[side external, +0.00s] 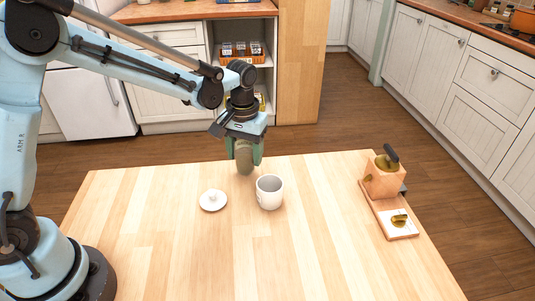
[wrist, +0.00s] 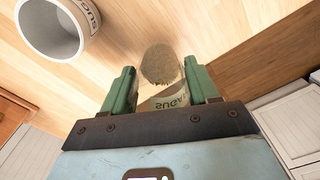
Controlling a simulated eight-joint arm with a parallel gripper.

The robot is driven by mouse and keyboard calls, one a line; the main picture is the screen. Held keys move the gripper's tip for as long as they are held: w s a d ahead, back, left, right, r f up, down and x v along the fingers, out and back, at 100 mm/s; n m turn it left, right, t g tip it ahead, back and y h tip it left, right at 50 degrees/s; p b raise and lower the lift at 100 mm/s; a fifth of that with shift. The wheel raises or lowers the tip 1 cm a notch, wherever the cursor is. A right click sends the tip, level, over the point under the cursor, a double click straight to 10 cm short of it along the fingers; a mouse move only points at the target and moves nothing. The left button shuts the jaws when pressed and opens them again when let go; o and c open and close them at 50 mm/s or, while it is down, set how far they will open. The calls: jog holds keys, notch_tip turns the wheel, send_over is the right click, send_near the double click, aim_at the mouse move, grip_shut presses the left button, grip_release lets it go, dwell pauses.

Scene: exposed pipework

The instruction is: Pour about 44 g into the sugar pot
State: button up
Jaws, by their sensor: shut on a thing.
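My gripper (side external: 244,160) is shut on a container labelled SUGAR (wrist: 170,102), held between its green fingers. The wrist view shows brown grainy stuff (wrist: 160,65) at the container's far end. In the side view the container (side external: 244,157) is partly hidden by the fingers, and its exact tilt is hard to tell. The white sugar pot (side external: 270,193) stands upright and open on the table, just right of and nearer the camera than my gripper. In the wrist view the pot (wrist: 90,18) is at upper left, with dark lettering and no visible contents. A white round lid (side external: 212,201) lies left of the pot.
The wooden table (side external: 180,255) is clear around the pot and in front. At its right edge stand a wooden box with a dark handle (side external: 382,180) and a pale pad with a brass-coloured piece (side external: 398,222). The table's back edge is close behind my gripper.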

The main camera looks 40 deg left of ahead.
aim_at(250, 156)
jog(key=shift+s+d+r+t+y, duration=0.1)
jog(key=shift+s+d+t+y, duration=0.2)
jog(key=shift+d+y, duration=0.45)
jog(key=shift+s+d+t+y, duration=0.15)
jog(key=shift+d+t+y, duration=0.25)
jog(key=shift+y, duration=0.55)
jog(key=shift+s+d+r+y, duration=0.1)
jog(key=shift+d+r+y, duration=0.25)
jog(key=shift+r, duration=0.3)
jog(key=shift+s+d+r+y, duration=0.1)
jog(key=shift+d+r+y, duration=0.2)
jog(key=shift+r, duration=0.3)
jog(key=shift+s+d+r+t+y, duration=0.2)
jog(key=shift+d+r+t+y, duration=0.2)
jog(key=shift+d+r+y, duration=0.4)
jog(key=shift+s+f+t+y, duration=0.1)
jog(key=shift+f+t+y, duration=0.3)
jog(key=shift+y, duration=0.65)
jog(key=y, duration=0.2)
jog(key=d+t+y, duration=0.1)
jog(key=y, duration=0.1)
jog(key=r+t+y, duration=0.1)
jog(key=y, duration=0.1)
jog(key=shift+s+d+r+y, duration=0.1)
jog(key=shift+s+d+y, duration=0.1)
jog(key=shift+y, duration=0.2)
jog(key=shift+d+r+t+y, duration=0.1)
jog(key=shift+r+t+y, duration=0.2)
jog(key=shift+r+y, duration=0.4)
